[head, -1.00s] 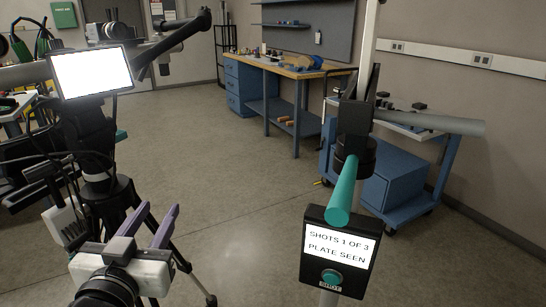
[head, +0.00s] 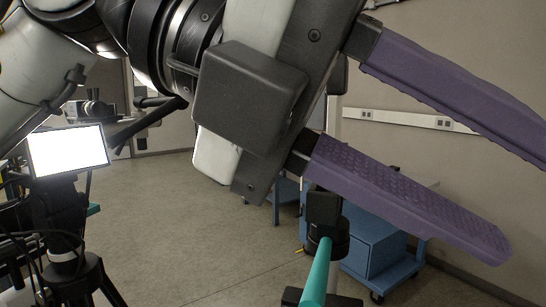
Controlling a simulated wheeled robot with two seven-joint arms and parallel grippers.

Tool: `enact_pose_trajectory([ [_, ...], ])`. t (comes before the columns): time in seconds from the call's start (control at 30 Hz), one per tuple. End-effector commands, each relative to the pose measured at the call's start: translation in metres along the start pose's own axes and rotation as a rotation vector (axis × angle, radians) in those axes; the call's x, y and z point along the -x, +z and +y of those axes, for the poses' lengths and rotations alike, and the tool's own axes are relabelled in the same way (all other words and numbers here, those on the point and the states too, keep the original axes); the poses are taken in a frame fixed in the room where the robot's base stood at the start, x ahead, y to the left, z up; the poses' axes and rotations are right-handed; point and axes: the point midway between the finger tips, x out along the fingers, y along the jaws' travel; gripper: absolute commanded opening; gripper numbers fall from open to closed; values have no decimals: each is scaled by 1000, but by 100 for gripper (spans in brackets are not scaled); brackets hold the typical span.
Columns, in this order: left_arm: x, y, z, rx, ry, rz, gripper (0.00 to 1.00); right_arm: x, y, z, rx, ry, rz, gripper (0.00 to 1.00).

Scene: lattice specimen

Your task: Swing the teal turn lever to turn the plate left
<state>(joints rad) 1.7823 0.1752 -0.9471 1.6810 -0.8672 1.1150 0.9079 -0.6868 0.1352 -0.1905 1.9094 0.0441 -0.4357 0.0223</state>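The teal turn lever (head: 318,272) shows at the bottom, right of centre, its near end cut off by the frame edge. It joins a black mount (head: 325,225) on a pale upright post. My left gripper (head: 518,205) comes in from the upper left, large and close to the camera. Its two purple fingers are spread wide apart with nothing between them. In the picture the lower finger passes above and right of the lever; I see no contact. The plate cannot be made out. My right gripper is not in view.
A lit white screen (head: 67,150) on a black stand is at the left. A blue cart (head: 375,250) stands behind the lever. Open grey floor (head: 190,235) lies between them. My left arm and gripper hide much of the background.

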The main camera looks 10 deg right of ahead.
Motion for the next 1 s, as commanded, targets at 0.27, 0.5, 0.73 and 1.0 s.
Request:
enact_pose_trajectory([
  [0.27, 67, 1, 47, 28, 742, -101, 34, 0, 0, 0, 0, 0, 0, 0],
  [0.5, 101, -1, 51, 73, 941, -170, 34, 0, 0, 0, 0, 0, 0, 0],
  [0.73, 84, 2, 76, 73, 944, -166, 34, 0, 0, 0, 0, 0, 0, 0],
  [1.0, 56, 6, 113, 71, 941, -165, 34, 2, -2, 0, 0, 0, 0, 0],
])
